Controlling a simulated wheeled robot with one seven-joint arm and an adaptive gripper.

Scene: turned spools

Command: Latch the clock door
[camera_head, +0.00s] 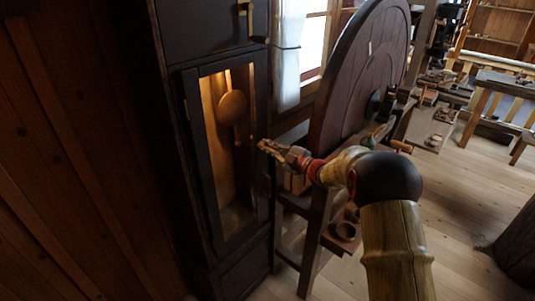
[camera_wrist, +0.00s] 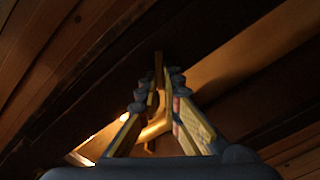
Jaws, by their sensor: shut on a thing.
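The tall dark clock case (camera_head: 163,115) stands left of centre in the head view. Its lower door (camera_head: 206,175) is a dark frame around a lit interior, where a round brass pendulum (camera_head: 232,105) hangs. The door looks shut or nearly so; I cannot tell whether it sits flush. My gripper (camera_head: 262,144) is at the door's right edge, its fingers closed on a small piece that looks like the latch. In the wrist view my gripper (camera_wrist: 160,80) has its fingertips drawn together around a narrow brownish piece. The fingers hide most of it.
A large dark wooden wheel (camera_head: 345,75) on a stand is close to the right of the clock, beside my arm. An upper panel with a brass handle (camera_head: 247,20) is above the door. A wood-plank wall (camera_head: 50,170) is at left. Benches (camera_head: 500,85) stand far right.

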